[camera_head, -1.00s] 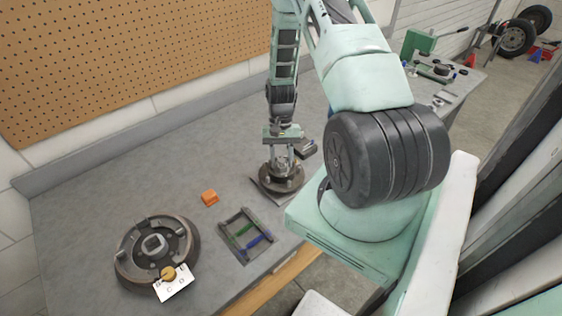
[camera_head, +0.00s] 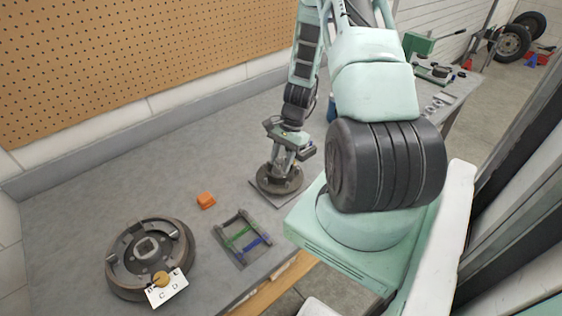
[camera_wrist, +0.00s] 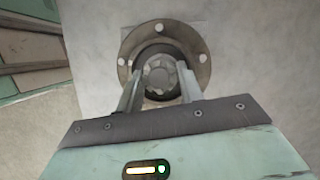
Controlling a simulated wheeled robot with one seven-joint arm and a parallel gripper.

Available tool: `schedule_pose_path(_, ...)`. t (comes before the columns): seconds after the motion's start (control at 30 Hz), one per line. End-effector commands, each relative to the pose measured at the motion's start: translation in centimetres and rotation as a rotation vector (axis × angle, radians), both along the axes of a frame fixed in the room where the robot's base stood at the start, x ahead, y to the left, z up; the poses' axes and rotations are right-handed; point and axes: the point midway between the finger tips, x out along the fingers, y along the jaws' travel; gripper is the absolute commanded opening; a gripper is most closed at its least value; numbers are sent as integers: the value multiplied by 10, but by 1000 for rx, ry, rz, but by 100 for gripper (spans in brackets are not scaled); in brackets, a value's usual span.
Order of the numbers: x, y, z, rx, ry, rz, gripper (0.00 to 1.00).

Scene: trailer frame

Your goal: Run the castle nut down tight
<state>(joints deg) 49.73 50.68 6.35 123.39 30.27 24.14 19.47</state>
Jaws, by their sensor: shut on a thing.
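The castle nut (camera_wrist: 160,77) sits at the centre of a round, dark hub flange (camera_wrist: 195,44) with holes around its rim. In the wrist view my gripper (camera_wrist: 160,88) has one finger on each side of the nut and is shut on it. In the head view my gripper (camera_head: 283,168) points down onto the hub (camera_head: 291,187), which lies on a flat plate (camera_head: 268,202) on the bench. The fingers and wrist hide the nut there. How far the nut is threaded down cannot be told.
A brake drum assembly (camera_head: 121,272) with a lettered white card (camera_head: 170,290) lies at the bench's front left. Bare bench (camera_head: 110,190) lies behind.

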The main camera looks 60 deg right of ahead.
Motion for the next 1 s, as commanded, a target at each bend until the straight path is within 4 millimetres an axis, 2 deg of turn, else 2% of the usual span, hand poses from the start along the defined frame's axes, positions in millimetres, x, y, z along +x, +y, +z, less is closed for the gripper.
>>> schedule_pose_path(0.6,1,0,1,-1,-2,-42,14)
schedule_pose_path(0.63,1,0,1,-1,-2,-42,45)
schedule_pose_path(1.0,0,-2,3,-1,-2,-40,46)
